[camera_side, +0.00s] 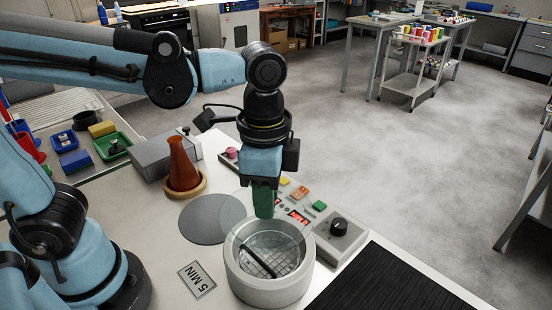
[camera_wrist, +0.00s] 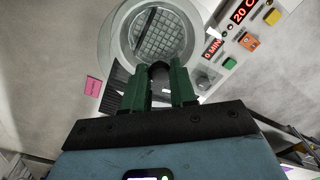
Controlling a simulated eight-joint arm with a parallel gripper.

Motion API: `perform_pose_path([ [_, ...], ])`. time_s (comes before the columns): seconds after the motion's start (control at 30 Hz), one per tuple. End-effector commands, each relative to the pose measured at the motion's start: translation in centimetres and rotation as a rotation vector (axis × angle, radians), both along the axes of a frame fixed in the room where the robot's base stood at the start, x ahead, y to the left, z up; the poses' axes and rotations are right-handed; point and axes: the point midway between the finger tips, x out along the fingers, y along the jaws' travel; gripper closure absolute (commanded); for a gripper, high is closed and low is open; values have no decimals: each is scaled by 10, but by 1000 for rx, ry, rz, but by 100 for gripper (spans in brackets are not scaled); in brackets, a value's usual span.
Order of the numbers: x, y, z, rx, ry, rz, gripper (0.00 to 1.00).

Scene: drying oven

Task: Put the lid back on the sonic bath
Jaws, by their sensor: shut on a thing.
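The sonic bath (camera_side: 268,290) is a round, pale tub with a wire-mesh basket inside, at the lower middle of the side view. It also shows at the top of the wrist view (camera_wrist: 111,40). My gripper (camera_side: 264,212) points down above the bath's far rim. Its green fingers (camera_wrist: 160,78) are shut on a dark round knob (camera_wrist: 160,69). The lid (camera_side: 250,233) seems to be a clear disc under the knob, faintly visible over the bath's mouth. The basket shows through it. I cannot tell whether the lid touches the rim.
A control panel (camera_side: 340,240) with a black dial and coloured buttons adjoins the bath. A grey disc (camera_side: 213,219) lies flat at left, with a brown flask (camera_side: 183,165) behind it. A "5 MIN" card (camera_side: 197,279) lies in front. A black ridged mat (camera_side: 385,285) is at right.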

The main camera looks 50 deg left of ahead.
Motion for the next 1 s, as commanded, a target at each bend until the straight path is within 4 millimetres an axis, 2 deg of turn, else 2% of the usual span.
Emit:
perform_pose_path([
  [0.27, -2, -7, -7, 0, 0, -17, 100],
  [0.7, -1, -6, -46, 0, 0, -16, 100],
  [1.0, -2, -6, -61, 0, 0, -16, 100],
])
